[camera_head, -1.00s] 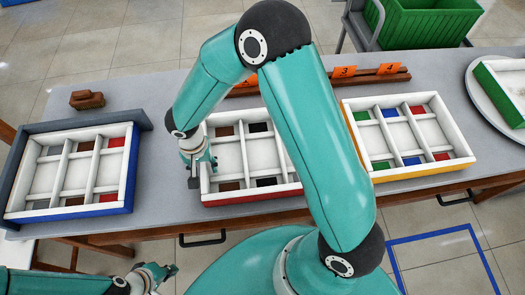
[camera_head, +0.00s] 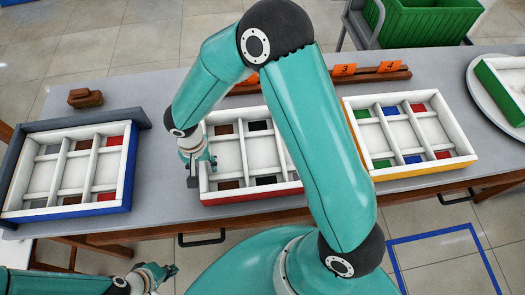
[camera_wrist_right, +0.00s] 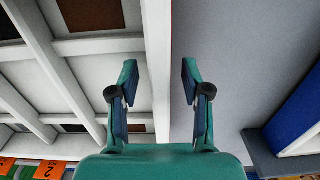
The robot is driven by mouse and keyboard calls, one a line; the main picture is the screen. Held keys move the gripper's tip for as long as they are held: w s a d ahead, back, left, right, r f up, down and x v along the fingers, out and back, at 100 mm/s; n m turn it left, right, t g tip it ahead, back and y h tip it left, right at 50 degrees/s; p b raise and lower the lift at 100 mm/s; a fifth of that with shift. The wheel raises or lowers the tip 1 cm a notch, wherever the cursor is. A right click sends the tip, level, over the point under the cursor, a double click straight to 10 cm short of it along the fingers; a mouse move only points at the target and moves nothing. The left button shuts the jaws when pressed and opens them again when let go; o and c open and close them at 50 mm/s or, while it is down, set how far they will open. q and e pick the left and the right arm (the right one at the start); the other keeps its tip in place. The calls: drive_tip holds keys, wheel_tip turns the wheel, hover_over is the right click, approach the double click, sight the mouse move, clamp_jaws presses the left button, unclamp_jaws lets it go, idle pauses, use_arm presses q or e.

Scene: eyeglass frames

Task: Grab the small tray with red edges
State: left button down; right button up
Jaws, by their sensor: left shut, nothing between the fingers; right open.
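The small tray with red edges (camera_head: 250,197) is the middle tray on the table in the head view. It has white dividers and dark brown and black squares in some compartments. My right arm hides part of its right half. My right gripper (camera_head: 199,168) is at the tray's left side wall. In the right wrist view my right gripper (camera_wrist_right: 158,82) is open, with the white wall (camera_wrist_right: 157,40) running between its two fingers; contact cannot be told. My left gripper (camera_head: 160,274) is shut and empty at the lower left, away from the table trays.
A blue-edged tray (camera_head: 78,212) stands to the left beside a grey bar, and a yellow-edged tray (camera_head: 425,170) to the right. A brown block (camera_head: 86,98) lies behind. A numbered wooden rack (camera_head: 390,76) is at the back. Bare table lies left of the red-edged tray.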

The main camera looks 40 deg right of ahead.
idle(0.5)
clamp_jaws()
